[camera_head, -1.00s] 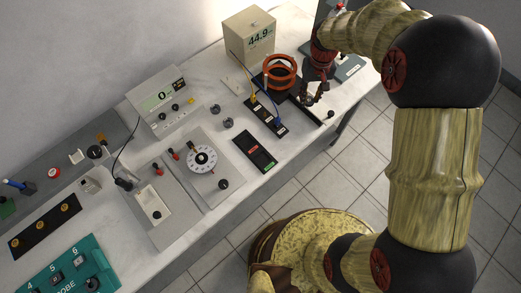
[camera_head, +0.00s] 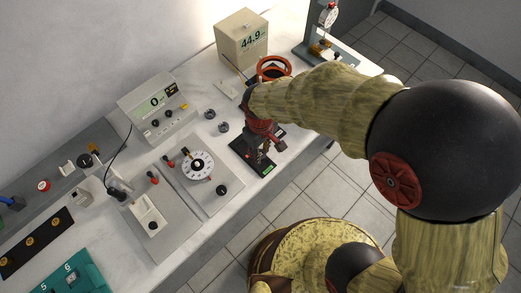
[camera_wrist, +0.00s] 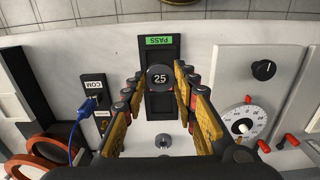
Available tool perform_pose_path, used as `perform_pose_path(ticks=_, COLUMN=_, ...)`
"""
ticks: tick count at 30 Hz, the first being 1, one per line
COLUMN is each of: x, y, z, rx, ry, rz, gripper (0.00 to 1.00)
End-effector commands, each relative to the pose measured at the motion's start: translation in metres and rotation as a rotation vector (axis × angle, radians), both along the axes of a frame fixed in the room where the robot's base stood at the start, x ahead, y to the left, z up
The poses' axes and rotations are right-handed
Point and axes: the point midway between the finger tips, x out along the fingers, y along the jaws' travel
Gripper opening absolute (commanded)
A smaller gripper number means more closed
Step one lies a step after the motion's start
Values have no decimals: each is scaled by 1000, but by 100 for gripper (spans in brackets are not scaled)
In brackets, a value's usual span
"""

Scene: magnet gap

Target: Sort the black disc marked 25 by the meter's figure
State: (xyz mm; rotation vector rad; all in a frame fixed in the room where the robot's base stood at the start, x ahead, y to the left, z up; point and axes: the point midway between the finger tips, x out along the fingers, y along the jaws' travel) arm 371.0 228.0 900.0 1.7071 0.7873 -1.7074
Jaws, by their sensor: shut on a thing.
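The black disc marked 25 (camera_wrist: 159,78) is between the fingertips of my gripper (camera_wrist: 160,80) in the wrist view, and the gripper is shut on it. In the head view my gripper (camera_head: 262,156) hangs over the black two-part tray (camera_head: 243,164); I cannot make out the disc there. In the wrist view the disc is over the tray (camera_wrist: 174,50), whose green PASS label (camera_wrist: 159,41) is at the far end. The tray's other label is hidden. A beige box meter (camera_head: 236,50) shows 44.9, and a grey meter (camera_head: 150,105) shows 0.
The dial panel (camera_head: 222,172) with a white dial (camera_head: 197,165) lies left of the tray. The orange coil (camera_head: 274,66) stands behind my arm. Two small grey pieces (camera_head: 223,127) sit on the table. A blue cable (camera_wrist: 80,128) enters the COM socket.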

Motion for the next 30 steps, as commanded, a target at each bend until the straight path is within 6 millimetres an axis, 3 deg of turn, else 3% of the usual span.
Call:
perform_pose_path(ticks=6, x=0, y=0, z=1, rx=0, ry=0, rz=-1, gripper=6)
perform_pose_path(ticks=30, x=0, y=-1, z=-53, rx=-1, ry=1, rz=-1, gripper=6)
